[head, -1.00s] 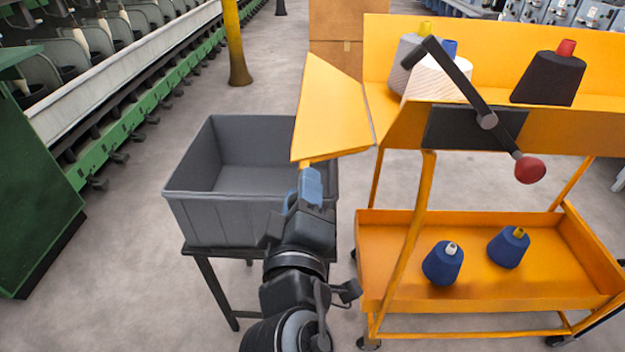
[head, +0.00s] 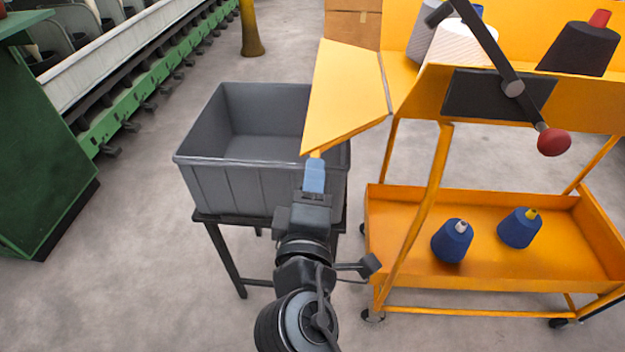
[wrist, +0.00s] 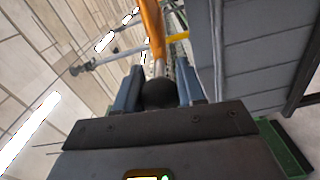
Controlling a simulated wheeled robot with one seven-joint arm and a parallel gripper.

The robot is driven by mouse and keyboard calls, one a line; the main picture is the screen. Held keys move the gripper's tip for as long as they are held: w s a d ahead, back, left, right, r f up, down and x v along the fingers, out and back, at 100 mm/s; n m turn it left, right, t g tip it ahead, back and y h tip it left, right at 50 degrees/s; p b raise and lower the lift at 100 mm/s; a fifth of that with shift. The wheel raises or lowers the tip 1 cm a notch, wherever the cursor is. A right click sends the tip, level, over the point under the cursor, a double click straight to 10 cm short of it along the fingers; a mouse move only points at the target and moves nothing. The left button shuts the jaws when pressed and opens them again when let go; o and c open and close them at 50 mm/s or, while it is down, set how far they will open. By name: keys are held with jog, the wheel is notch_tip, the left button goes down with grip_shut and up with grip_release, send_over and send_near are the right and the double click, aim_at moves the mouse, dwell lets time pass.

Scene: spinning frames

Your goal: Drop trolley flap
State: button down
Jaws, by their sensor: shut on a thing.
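The trolley (head: 590,120) is yellow-orange, with an upper bin and a lower tray. Its flap (head: 345,95), a yellow panel, juts out from the trolley's left end, with its outer corner over the right side of a grey bin. My gripper (head: 314,180) is below that corner, with its blue fingers shut at the flap's orange underside part. In the wrist view my fingers (wrist: 160,92) close around a dark rounded thing (wrist: 159,94), with an orange bar above it. The exact grip point is hidden in the head view.
The grey bin (head: 240,178) stands on a dark stand close left of my arm. A black lever with a red knob (head: 553,142) is on the trolley front. Green machinery (head: 45,150) stands left; floor between is clear.

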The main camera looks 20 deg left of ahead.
jog(key=c, duration=0.7)
grip_release()
jog(key=b+v, duration=0.1)
jog(key=v, duration=0.6)
jog(key=shift+s+d, duration=0.15)
jog(key=shift+s, duration=0.25)
jog(key=shift+d, duration=0.1)
